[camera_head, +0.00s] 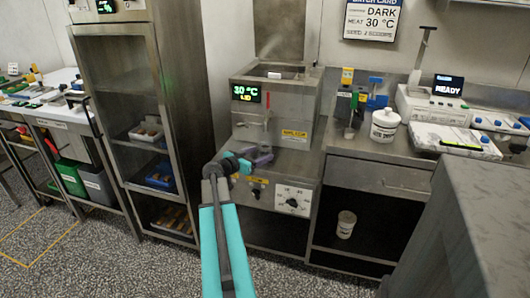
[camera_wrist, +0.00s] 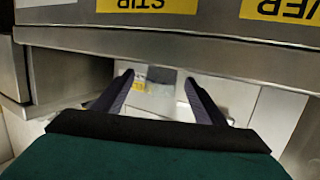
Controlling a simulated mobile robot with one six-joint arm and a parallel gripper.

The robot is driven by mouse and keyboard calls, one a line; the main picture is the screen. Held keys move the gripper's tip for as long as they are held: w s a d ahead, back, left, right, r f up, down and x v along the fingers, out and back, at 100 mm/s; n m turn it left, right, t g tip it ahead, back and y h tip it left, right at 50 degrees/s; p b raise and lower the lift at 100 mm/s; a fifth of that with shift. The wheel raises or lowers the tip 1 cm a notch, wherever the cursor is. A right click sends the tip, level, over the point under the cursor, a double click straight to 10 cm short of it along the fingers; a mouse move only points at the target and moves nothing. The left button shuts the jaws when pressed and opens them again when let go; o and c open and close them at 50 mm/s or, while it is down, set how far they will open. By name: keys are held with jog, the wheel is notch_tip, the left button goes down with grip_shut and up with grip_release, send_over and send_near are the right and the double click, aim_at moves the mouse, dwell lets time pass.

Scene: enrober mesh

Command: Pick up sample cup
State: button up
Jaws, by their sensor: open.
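My gripper (camera_head: 262,154) is in front of the enrober machine, level with the ledge below its display. In the wrist view my gripper (camera_wrist: 160,85) is open, its two dark fingers apart with nothing held between them. A small clear cup-like piece (camera_head: 349,133) stands on the counter right of the machine, to the right of my gripper; I cannot tell for sure that it is the sample cup. No cup is clear in the wrist view. The ledge right behind my gripper is partly hidden by the fingers and arm.
The machine (camera_head: 248,118) shows 30 °C. A yellow label (camera_wrist: 160,5) marks its metal panel above my fingers. A grey block (camera_head: 480,220) fills the right foreground.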

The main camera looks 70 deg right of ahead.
aim_at(261, 152)
jog(key=x, duration=0.4)
jog(key=shift+w+d+p, duration=0.1)
jog(key=shift+w+p, duration=0.15)
jog(key=shift+p, duration=0.05)
jog(key=shift+s+d, duration=0.25)
jog(key=shift+d, duration=0.25)
jog(key=c, duration=1.2)
jog(key=shift+r, duration=0.1)
